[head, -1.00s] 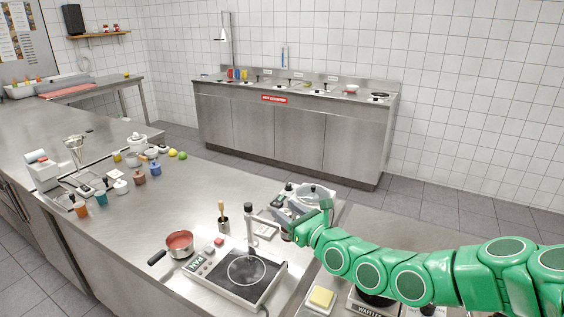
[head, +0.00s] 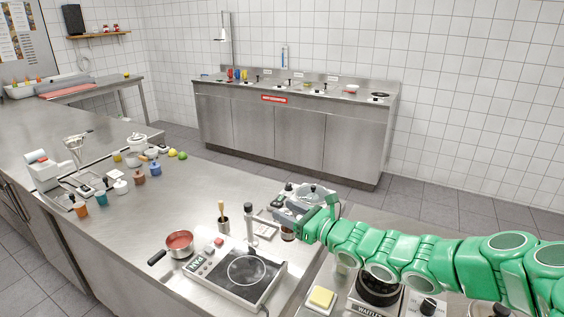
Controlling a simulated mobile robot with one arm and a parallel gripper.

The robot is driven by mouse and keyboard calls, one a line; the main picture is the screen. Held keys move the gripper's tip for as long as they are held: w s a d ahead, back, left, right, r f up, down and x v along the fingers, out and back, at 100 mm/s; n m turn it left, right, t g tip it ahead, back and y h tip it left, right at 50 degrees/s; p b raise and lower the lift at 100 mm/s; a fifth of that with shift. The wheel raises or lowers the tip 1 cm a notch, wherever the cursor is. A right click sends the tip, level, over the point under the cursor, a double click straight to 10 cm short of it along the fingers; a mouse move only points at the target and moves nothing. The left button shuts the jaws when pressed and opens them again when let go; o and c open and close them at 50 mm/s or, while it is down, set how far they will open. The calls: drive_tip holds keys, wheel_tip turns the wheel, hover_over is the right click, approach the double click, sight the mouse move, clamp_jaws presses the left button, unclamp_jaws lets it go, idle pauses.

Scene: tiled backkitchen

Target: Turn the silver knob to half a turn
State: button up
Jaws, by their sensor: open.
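My gripper (head: 285,213) is at the end of the green arm, over the counter's right part, with its grey fingers pointing left. It is open and seems to hold nothing. A silvery appliance with a clear rounded top (head: 312,190) is just behind it and partly hidden by it. I cannot make out a silver knob for certain; one near the gripper may be covered by the fingers or too small to tell. A small dark round item (head: 288,235) shows just under the gripper.
A hot plate marked PAN (head: 243,272) stands front-left of my gripper, with an upright grey post (head: 250,225) behind it.

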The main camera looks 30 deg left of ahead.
drive_tip(key=shift+n+g, duration=0.4)
drive_tip(key=shift+g, duration=0.2)
drive_tip(key=shift+f, duration=0.1)
drive_tip(key=shift+d+f+n+g, duration=0.1)
drive_tip(key=shift+f+n+g, duration=0.1)
drive_tip(key=shift+n+g, duration=0.5)
drive_tip(key=shift+w+g, duration=0.1)
drive_tip(key=shift+g, duration=0.6)
drive_tip(key=shift+r+n+g+h, duration=0.1)
drive_tip(key=shift+n+g+h, duration=0.2)
drive_tip(key=shift+n+g, duration=1.35)
drive_tip(key=shift+n+g+h, duration=0.6)
drive_tip(key=shift+n+g, duration=0.15)
drive_tip(key=shift+g, duration=0.6)
drive_tip(key=shift+n+g+h, duration=0.6)
drive_tip(key=shift+n+g, duration=0.1)
drive_tip(key=shift+g, duration=0.6)
drive_tip(key=shift+n+g+h, duration=0.3)
drive_tip(key=shift+n+g, duration=0.1)
drive_tip(key=shift+g, duration=0.1)
